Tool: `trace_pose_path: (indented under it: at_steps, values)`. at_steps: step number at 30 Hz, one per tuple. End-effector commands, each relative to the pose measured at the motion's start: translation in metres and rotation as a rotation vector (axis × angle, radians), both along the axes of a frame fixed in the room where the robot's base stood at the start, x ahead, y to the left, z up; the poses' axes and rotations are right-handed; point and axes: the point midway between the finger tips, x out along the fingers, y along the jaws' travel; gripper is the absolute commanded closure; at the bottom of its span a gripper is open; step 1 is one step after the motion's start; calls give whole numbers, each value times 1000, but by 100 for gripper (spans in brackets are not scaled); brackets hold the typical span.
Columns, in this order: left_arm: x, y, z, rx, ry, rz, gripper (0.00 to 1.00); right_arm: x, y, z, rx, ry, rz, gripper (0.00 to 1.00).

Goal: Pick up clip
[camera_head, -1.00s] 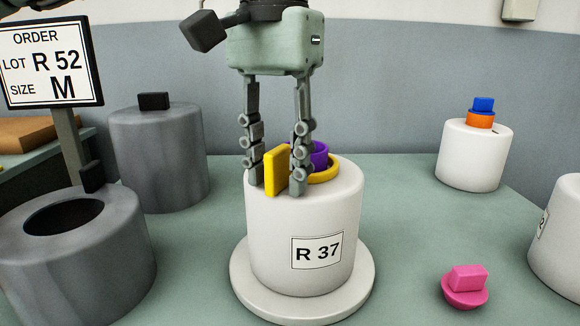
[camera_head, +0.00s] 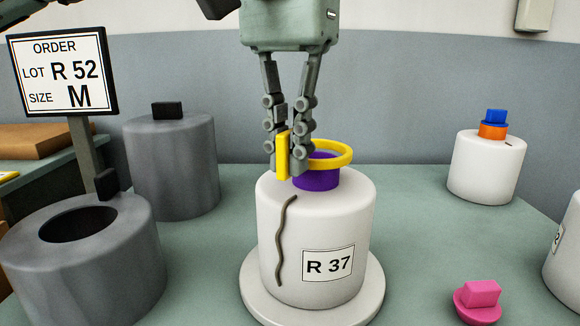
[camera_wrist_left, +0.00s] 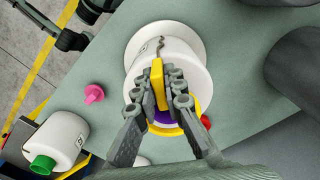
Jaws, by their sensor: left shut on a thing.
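The clip (camera_head: 341,161) is a yellow ring with a flat upright tab. My left gripper (camera_head: 284,172) is shut on the tab, and the ring sticks out to the right. The clip hangs just above the white bobbin (camera_head: 272,240) labelled R 37, with the ring around or in front of the upper part of the purple core (camera_head: 318,178); I cannot tell exactly how far it clears. A dark yarn tail (camera_head: 282,240) runs down the bobbin's front. In the left wrist view the tab (camera_wrist_left: 157,83) shows between the fingers. My right gripper is not seen.
Two grey bobbins (camera_head: 175,165) (camera_head: 125,265) and the order sign (camera_head: 62,72), lot R 52, size M, stand at left. A white bobbin (camera_head: 485,170) with an orange and blue top stands at right. A pink plug (camera_head: 478,300) lies at front right. The table between is clear.

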Motion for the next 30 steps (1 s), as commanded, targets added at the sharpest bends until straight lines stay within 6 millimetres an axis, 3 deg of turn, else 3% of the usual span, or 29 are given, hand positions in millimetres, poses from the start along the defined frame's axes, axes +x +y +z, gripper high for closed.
trace_pose_path:
  at_steps: [4, 9, 15, 21, 30]
  values:
    - [-15, 20, 21, -2, -1, -2, 100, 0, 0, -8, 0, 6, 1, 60]
    - [-38, 52, 48, -1, -5, 2, 100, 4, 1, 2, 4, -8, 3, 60]
    - [-59, 80, 68, 0, -4, 2, 100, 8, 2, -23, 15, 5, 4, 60]
    - [-69, 92, 75, 1, 0, 0, 100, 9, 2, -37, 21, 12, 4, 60]
    - [-71, 93, 76, 0, 1, -1, 100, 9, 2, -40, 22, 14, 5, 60]
